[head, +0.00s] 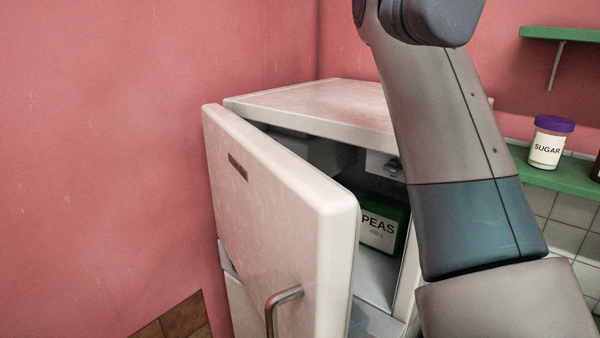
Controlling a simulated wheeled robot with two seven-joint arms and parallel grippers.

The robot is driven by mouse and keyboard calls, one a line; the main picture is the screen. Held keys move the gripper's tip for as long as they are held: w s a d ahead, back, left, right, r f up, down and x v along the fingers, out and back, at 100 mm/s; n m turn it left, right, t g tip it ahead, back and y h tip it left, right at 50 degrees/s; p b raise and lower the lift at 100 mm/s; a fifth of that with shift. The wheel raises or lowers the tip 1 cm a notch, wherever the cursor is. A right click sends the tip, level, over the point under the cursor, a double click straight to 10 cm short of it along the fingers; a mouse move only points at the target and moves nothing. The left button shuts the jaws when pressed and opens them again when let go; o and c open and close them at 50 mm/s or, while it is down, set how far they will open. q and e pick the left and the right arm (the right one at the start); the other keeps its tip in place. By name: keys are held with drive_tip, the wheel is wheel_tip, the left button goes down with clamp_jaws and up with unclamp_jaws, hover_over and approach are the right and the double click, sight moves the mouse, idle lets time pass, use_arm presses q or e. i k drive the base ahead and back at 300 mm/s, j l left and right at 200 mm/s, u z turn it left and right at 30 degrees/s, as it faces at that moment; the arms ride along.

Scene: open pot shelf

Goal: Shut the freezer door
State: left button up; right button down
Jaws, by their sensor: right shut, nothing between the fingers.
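The freezer door (270,190) is the pale upper door of a white fridge (330,98). It stands open, swung out toward me, with a clear gap at its right side. A metal handle (283,297) sits low on its front near the free edge. Through the gap I see the dim inside and a green box of peas (380,222). My arm crosses the right half of the view, in front of the fridge's right side. No gripper fingers show in the view.
A lower fridge section (240,300) shows below the freezer door. At right, a green shelf (555,176) holds a sugar jar (547,142). Another green shelf (560,33) is higher up. A pink wall (100,150) stands close left of the door.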

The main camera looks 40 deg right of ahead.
sight(290, 231)
drive_tip(key=k+j, duration=0.3)
drive_tip(key=j, duration=0.2)
drive_tip(key=k+j, duration=0.35)
drive_tip(key=j, duration=0.15)
drive_tip(key=k+j, duration=0.3)
drive_tip(key=j, duration=0.2)
